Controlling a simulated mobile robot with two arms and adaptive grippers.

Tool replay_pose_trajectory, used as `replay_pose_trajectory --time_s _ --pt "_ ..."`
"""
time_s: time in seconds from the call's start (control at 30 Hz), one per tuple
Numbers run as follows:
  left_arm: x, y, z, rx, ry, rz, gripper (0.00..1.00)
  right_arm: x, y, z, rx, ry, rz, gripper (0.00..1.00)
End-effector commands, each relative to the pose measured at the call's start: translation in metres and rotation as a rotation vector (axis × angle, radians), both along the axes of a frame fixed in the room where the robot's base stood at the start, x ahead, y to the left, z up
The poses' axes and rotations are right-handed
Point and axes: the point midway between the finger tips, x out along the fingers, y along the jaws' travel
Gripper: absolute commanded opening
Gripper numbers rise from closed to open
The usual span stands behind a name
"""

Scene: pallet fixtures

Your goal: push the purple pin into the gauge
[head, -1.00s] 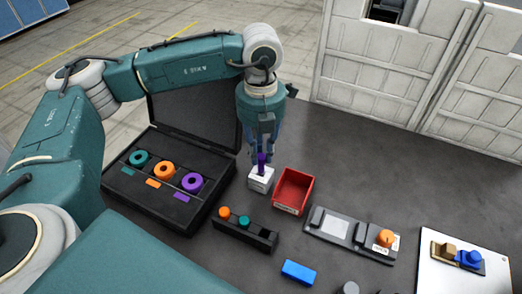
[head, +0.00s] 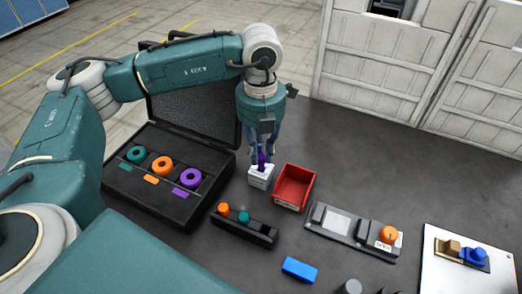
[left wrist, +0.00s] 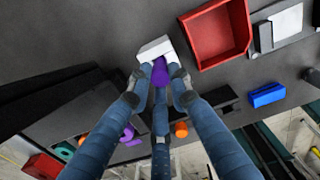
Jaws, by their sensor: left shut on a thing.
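The purple pin (head: 262,160) stands upright at the top of the small white block, the gauge (head: 260,181). My left gripper (head: 262,163) points down above the block and is shut on the pin. In the left wrist view the pin (left wrist: 160,73) shows between the fingers, against the white gauge (left wrist: 153,49). The pin's lower end is hidden, so its exact depth in the gauge cannot be told. My right gripper is not in view.
A red bin (head: 294,187) stands just right of the gauge. An open black case (head: 150,197) with coloured rings is at left. A black holder (head: 244,230) with orange and teal pins, a blue block (head: 299,270) and a grey fixture (head: 350,231) lie nearer.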

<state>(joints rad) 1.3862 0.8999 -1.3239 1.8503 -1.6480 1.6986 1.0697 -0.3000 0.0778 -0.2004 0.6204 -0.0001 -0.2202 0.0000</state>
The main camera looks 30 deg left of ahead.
Motion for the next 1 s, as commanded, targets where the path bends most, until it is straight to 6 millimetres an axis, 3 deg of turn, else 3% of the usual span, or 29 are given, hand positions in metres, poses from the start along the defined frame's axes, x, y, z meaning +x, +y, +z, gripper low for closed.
replay_pose_trajectory --time_s 0.17,0.2,0.3,0.5,0.6,1.0 --pt "0.0001 -0.0001 0.0003 0.000 0.000 0.000 0.00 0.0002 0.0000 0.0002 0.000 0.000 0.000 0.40" --pt "0.0001 -0.0001 0.0003 0.000 0.000 0.000 0.23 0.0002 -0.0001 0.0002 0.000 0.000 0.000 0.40" --pt "0.0001 -0.0001 0.0003 0.000 0.000 0.000 0.41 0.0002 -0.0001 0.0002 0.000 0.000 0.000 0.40" --pt "0.0001 -0.0001 0.0003 0.000 0.000 0.000 0.41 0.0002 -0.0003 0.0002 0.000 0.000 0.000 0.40" --pt "0.0000 0.0000 0.0001 0.000 0.000 0.000 0.56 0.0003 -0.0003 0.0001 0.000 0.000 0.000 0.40" --pt "0.0002 0.0000 0.0093 0.000 -0.001 0.000 0.56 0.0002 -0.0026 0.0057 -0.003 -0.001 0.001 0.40"
